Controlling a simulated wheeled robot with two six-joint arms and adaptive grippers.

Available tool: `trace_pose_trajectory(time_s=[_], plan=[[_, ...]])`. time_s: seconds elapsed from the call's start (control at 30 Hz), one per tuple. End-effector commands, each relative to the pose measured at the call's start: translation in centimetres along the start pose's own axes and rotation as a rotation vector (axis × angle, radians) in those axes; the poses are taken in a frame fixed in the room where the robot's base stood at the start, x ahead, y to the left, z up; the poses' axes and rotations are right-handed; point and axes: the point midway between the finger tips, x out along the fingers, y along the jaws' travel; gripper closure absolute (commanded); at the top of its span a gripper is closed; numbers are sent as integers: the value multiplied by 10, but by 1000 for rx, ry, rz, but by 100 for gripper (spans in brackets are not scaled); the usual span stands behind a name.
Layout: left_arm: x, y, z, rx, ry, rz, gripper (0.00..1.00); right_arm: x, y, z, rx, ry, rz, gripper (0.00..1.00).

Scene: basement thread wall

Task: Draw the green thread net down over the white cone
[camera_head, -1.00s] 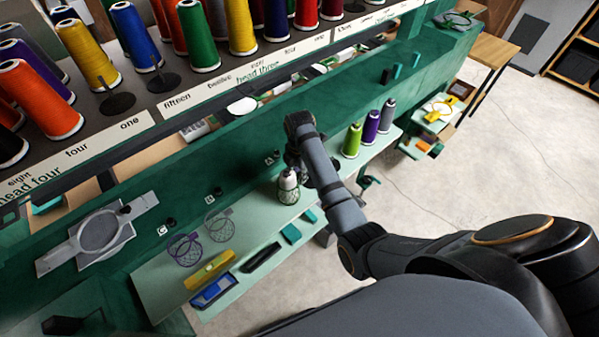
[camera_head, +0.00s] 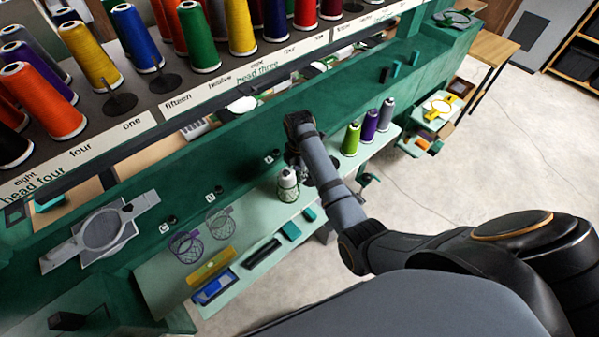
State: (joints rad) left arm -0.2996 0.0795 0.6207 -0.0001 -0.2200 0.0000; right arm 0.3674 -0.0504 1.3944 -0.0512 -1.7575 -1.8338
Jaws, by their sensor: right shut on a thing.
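The white cone (camera_head: 288,179) stands upright on the pale green shelf, in the middle of the head view. The green thread net (camera_head: 287,195) shows as dark mesh around the cone's lower part, with the upper part bare. My right gripper (camera_head: 299,169) is at the cone's right side, largely hidden by my own wrist and forearm. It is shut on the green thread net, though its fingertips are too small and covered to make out. My left gripper is not in view.
A purple net (camera_head: 186,247) and a grey net (camera_head: 220,223) stand left on the shelf. Yellow (camera_head: 211,266) and blue (camera_head: 214,288) items lie in front. Green (camera_head: 351,139), purple (camera_head: 370,126) and grey (camera_head: 386,114) cones stand right of my arm. A thread rack overhangs behind.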

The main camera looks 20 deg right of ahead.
Motion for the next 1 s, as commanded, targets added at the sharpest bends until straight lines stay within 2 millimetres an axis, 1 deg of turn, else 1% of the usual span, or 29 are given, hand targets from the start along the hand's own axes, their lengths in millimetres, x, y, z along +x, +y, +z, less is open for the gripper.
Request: trace_pose_trajectory(time_s=[0.3,0.43,0.47,0.63,0.67,0.9,1.0], plan=[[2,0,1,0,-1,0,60,7,0,0,0,0,0,97],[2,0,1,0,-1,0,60,6,0,0,0,0,0,97],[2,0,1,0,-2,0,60,6,0,0,0,0,0,84],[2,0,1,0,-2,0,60,6,0,0,0,0,0,61],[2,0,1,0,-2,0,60,6,0,0,0,0,0,59],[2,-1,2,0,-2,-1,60,6,0,0,0,0,0,59],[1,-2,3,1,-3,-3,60,0,1,0,0,-1,2,59]])
